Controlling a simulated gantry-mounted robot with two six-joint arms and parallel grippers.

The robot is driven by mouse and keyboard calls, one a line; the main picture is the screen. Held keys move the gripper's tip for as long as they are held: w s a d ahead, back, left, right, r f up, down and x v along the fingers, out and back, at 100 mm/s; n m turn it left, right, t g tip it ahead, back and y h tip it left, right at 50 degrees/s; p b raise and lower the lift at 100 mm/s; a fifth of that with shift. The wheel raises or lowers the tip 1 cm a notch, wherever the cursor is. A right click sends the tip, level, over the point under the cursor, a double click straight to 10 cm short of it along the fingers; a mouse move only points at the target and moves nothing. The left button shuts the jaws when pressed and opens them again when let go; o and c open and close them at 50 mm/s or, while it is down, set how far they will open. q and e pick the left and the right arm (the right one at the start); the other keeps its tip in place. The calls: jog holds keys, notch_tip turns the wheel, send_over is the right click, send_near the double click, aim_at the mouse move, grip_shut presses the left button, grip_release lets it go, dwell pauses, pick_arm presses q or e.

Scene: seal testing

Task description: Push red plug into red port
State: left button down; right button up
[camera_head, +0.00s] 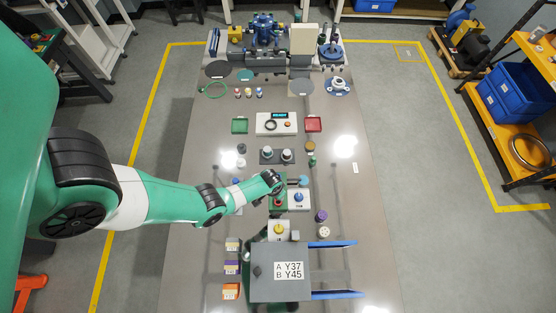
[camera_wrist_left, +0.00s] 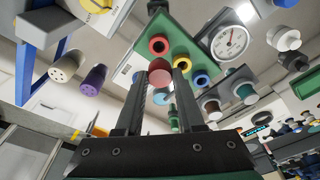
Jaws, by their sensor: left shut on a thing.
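In the left wrist view, my left gripper (camera_wrist_left: 160,76) is shut on a red plug (camera_wrist_left: 160,73), held between the fingertips. A green block (camera_wrist_left: 180,28) carries a red ring-shaped port (camera_wrist_left: 158,44), with a yellow port (camera_wrist_left: 180,52) and a blue port (camera_wrist_left: 201,79) beside it. The plug's end is close to the red port and looks lined up near it; I cannot tell whether they touch. In the head view, my left gripper (camera_head: 274,183) is over the green block (camera_head: 278,206), partly hiding it. My right gripper is in neither view.
A white box (camera_head: 299,200) stands right of the green block. A purple cylinder (camera_head: 321,216) and a white holed cylinder (camera_head: 323,232) stand nearby. A grey cabinet (camera_head: 265,286) stands at the table's front.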

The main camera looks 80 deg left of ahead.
pick_arm(q)
jog(key=shift+f, duration=0.1)
jog(key=shift+f+b, duration=1.25)
jog(key=shift+f, duration=0.25)
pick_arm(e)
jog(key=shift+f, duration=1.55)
pick_arm(q)
jog(key=shift+f+b, duration=2.05)
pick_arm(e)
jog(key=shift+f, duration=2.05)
pick_arm(q)
jog(key=shift+c, duration=2.2)
grip_release()
jog(key=shift+r, duration=0.1)
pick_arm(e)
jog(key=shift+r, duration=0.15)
pick_arm(q)
notch_tip(320, 180, up, 7)
jog(key=p, duration=0.7)
jog(key=shift+r, duration=0.1)
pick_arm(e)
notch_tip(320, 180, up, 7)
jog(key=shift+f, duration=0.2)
